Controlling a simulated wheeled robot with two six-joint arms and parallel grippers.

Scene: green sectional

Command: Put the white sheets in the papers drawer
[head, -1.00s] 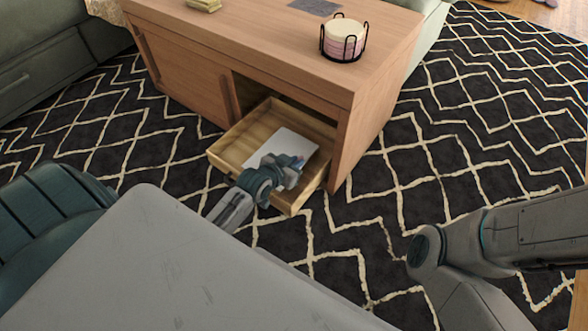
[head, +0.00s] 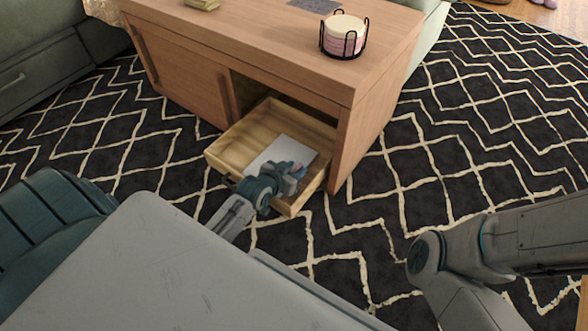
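White sheets (head: 284,151) lie in the open wooden drawer (head: 228,152), which is pulled out of the low wooden table. My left gripper (head: 297,170) is over the near right part of the drawer, at the near edge of the sheets. Its wrist and fingers hide part of the sheets. The fingertips are small and partly hidden, so I cannot tell whether they are open, shut or touching the paper. My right gripper is out of view; only my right arm shows at the lower right.
The wooden table (head: 272,41) carries a black wire holder with round coasters (head: 343,36), a grey mat (head: 315,5) and a small yellowish stack (head: 201,4). A patterned rug (head: 440,130) surrounds it. A green sofa (head: 45,60) stands at the left.

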